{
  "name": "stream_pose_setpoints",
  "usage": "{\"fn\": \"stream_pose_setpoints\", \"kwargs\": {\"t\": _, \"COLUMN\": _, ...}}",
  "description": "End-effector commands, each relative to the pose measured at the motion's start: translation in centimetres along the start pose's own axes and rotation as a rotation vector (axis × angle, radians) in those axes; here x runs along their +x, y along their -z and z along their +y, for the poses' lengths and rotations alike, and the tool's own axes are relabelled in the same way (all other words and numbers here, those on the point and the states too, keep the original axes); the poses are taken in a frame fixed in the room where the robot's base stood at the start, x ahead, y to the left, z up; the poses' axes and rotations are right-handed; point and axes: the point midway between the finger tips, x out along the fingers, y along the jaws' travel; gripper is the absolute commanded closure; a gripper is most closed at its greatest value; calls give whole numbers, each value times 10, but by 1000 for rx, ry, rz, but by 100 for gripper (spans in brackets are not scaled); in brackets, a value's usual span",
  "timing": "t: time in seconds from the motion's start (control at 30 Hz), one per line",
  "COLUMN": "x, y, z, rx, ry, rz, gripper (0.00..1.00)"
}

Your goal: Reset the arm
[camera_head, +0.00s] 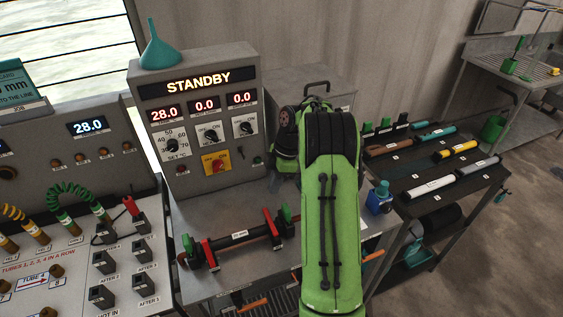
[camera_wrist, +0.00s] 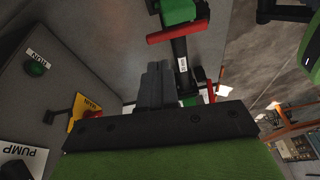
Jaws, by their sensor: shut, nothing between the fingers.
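My green arm (camera_head: 331,215) stretches over the steel bench in the head view and hides part of it. My gripper's dark grey fingers (camera_wrist: 158,84) show in the middle of the wrist view. They are together with nothing between them. Beyond them is a black tube in a stand with red handles and green ends (camera_wrist: 181,55). The same tube rig (camera_head: 238,238) lies on the bench to the left of my arm in the head view. My gripper is apart from it as far as I can tell. In the head view my arm hides the gripper.
A control box (camera_head: 201,120) reading STANDBY stands at the back of the bench, a teal funnel (camera_head: 160,50) on top. A blue bottle (camera_head: 379,198) stands right of my arm. A dark rack (camera_head: 436,165) holds coloured tubes. A panel with hoses (camera_head: 75,262) is at left. Floor is open at right.

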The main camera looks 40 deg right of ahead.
Motion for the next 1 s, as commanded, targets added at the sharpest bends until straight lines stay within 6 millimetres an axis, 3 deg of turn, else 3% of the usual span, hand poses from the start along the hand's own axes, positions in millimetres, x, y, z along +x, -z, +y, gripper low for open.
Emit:
{"fn": "stream_pose_setpoints", "kwargs": {"t": 0.1, "x": -29, "y": 2, "z": 10, "rx": -4, "ry": -4, "rz": 1, "gripper": 100}}
{"fn": "stream_pose_setpoints", "kwargs": {"t": 0.23, "x": -49, "y": 1, "z": 18, "rx": -3, "ry": -2, "rz": 1, "gripper": 100}}
{"fn": "stream_pose_setpoints", "kwargs": {"t": 0.6, "x": -58, "y": 5, "z": 20, "rx": 2, "ry": -3, "rz": -3, "gripper": 100}}
{"fn": "stream_pose_setpoints", "kwargs": {"t": 0.67, "x": -66, "y": 18, "z": 16, "rx": 25, "ry": -13, "rz": -12, "gripper": 100}}
{"fn": "stream_pose_setpoints", "kwargs": {"t": 0.77, "x": -91, "y": 61, "z": -3, "rx": 120, "ry": -52, "rz": -41, "gripper": 100}}
{"fn": "stream_pose_setpoints", "kwargs": {"t": 0.9, "x": -124, "y": 123, "z": -53, "rx": 314, "ry": -137, "rz": -70, "gripper": 100}}
{"fn": "stream_pose_setpoints", "kwargs": {"t": 1.0, "x": -140, "y": 155, "z": -97, "rx": 454, "ry": -211, "rz": -69, "gripper": 100}}
